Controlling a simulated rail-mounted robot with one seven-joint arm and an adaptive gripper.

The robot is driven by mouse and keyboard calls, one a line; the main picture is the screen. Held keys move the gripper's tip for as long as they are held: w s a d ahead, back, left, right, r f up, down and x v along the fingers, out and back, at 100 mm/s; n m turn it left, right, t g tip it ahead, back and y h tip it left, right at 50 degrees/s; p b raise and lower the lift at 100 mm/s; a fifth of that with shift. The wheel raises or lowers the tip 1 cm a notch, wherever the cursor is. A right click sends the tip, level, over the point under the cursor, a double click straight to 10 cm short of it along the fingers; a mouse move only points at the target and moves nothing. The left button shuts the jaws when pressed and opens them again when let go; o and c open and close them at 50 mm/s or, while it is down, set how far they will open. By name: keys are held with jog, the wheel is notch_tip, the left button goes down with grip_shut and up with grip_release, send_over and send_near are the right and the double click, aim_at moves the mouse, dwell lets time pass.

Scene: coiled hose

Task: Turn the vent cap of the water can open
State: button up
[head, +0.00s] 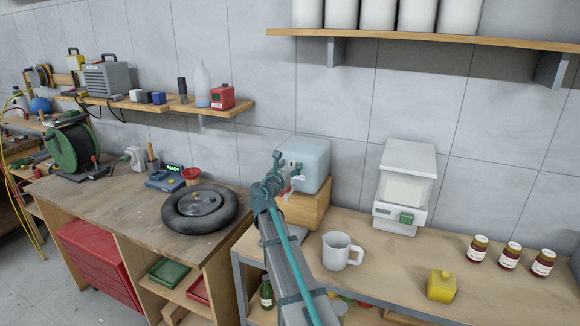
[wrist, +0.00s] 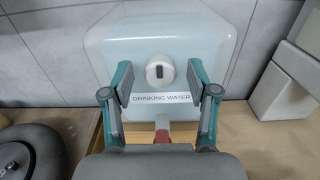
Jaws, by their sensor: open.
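The water can (head: 314,160) is a pale blue box on a wooden block (head: 302,208) at the left end of the right bench. In the wrist view the can (wrist: 215,35) fills the upper middle, with a "DRINKING WATER" label (wrist: 162,98). A round white cap with a dark upright slot, apparently the vent cap (wrist: 160,70), sits above the label. Below the label is a tap with a red part (wrist: 162,136), partly hidden by my gripper. My gripper (wrist: 161,78) is open and empty. Its fingers stand left and right of the cap, with clear gaps; the depth between them is hard to tell.
A white jug (head: 341,252) stands on the bench in front of the can. A white dispenser (head: 405,190) is to its right. A yellow box (head: 441,286) and jars (head: 510,256) are farther right.

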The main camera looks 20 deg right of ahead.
grip_shut()
dwell(0.3)
